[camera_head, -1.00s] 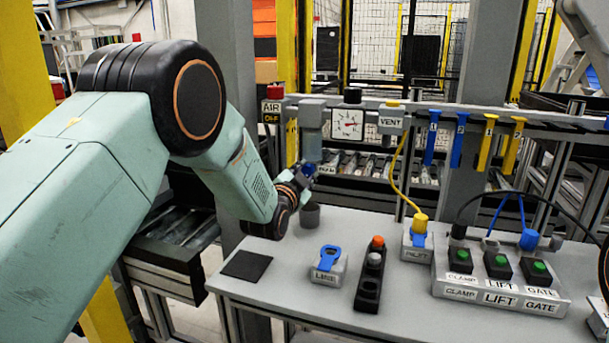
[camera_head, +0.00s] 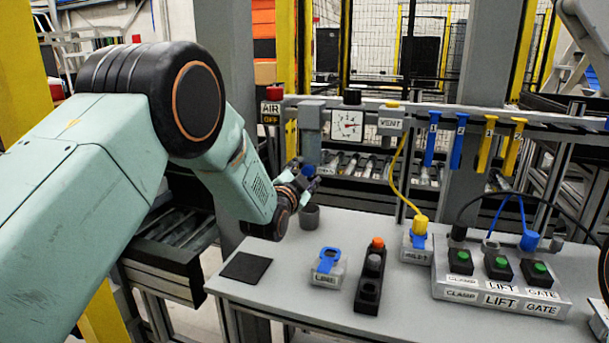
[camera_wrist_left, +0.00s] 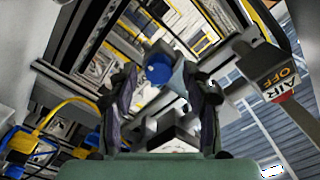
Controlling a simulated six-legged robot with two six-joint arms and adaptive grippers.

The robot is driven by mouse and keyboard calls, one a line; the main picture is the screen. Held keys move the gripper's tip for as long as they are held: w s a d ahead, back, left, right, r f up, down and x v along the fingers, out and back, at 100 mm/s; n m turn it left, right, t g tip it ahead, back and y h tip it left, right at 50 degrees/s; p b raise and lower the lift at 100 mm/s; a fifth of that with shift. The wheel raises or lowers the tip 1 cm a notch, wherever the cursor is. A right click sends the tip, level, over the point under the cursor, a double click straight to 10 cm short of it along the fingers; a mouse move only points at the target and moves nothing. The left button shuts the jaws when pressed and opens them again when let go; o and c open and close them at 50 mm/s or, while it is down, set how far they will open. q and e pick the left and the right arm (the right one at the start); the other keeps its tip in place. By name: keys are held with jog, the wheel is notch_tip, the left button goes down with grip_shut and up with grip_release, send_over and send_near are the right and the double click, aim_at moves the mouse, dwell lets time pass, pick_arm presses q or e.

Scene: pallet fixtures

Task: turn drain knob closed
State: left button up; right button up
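A grey block-shaped unit (camera_head: 312,116) hangs on the rail, with a blue round knob (camera_head: 309,170) at its lower end, which I take for the drain knob. My left gripper (camera_head: 314,184) is just below and beside the knob, partly covering it in the head view. In the left wrist view the blue knob (camera_wrist_left: 158,68) lies beyond the two dark fingers, roughly between their tips. The left fingers (camera_wrist_left: 165,85) are spread apart with nothing between them. I cannot tell whether they touch the knob. My right gripper is not in view.
A small grey cup (camera_head: 309,216) stands on the table (camera_head: 305,300) below the gripper. The AIR OFF box (camera_head: 271,112) is left of the unit, the gauge (camera_head: 347,125) and VENT block (camera_head: 391,122) right. The LINE block (camera_head: 328,267) is in front.

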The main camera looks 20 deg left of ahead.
pick_arm(q)
jog(key=shift+s, duration=0.15)
jog(key=s, duration=1.2)
jog(key=shift+a, duration=0.2)
jog(key=shift+w, duration=0.1)
